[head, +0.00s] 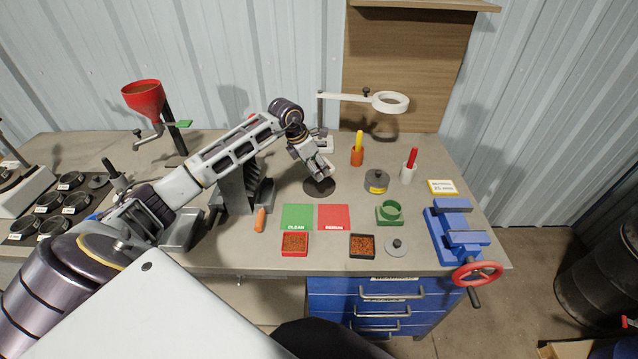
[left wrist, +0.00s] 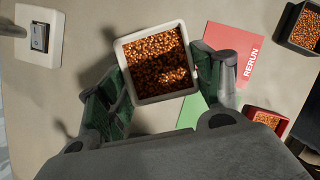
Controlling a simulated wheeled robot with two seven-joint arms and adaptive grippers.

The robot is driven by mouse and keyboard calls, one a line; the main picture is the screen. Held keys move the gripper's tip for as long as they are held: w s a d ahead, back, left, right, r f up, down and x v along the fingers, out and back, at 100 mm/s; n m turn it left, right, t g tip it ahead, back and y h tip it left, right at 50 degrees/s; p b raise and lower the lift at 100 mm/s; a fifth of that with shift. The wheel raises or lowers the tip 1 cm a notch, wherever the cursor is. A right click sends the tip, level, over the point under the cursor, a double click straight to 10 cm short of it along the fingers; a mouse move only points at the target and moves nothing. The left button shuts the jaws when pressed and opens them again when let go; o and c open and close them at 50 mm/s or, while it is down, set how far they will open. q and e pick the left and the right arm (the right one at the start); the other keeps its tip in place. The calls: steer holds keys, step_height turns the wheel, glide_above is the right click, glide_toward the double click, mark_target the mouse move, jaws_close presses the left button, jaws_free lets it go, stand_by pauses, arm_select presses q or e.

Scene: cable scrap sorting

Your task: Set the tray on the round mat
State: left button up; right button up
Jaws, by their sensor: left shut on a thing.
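A white square tray full of copper-coloured granules (left wrist: 157,98) is between the fingers of my left gripper (left wrist: 160,88), which is shut on it. In the head view my left gripper (head: 320,170) is above the dark round mat (head: 319,189) on the workbench. Only a small pale part of the tray shows there, and I cannot tell whether the tray touches the mat. The mat is not clearly visible in the left wrist view. My right gripper is in neither view.
Green CLEAN (head: 297,216) and red RERUN (head: 334,216) cards lie in front of the mat, with a red tray (head: 295,255) and black tray (head: 362,257) nearer the edge. A magnifier stand (head: 326,145) is behind.

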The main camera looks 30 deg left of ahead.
arm_select(q)
steer(key=shift+w+a+n, duration=0.7)
steer(key=shift+w+a, duration=0.05)
steer(key=shift+w, duration=0.05)
steer(key=shift+w+a+r+n+t+y, duration=0.1)
steer(key=shift+w+r+n+t+y, duration=0.05)
steer(key=shift+w+n+t+y, duration=0.2)
steer(key=shift+r+n, duration=0.1)
steer(key=shift+n, duration=0.25)
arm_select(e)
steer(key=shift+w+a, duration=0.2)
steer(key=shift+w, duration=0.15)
arm_select(q)
steer(key=shift+w+y, duration=0.1)
steer(key=shift+y, duration=0.15)
glide_above(316, 188)
steer(key=shift+w+a+f+p, duration=0.1)
steer(key=shift+f+p, duration=0.15)
steer(key=shift+f, duration=1.35)
steer(key=shift+a+f+p, duration=0.1)
steer(key=shift+f+p, duration=0.1)
steer(key=shift+f, duration=1.35)
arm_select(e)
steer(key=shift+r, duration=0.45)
arm_select(q)
steer(key=shift+d, duration=0.1)
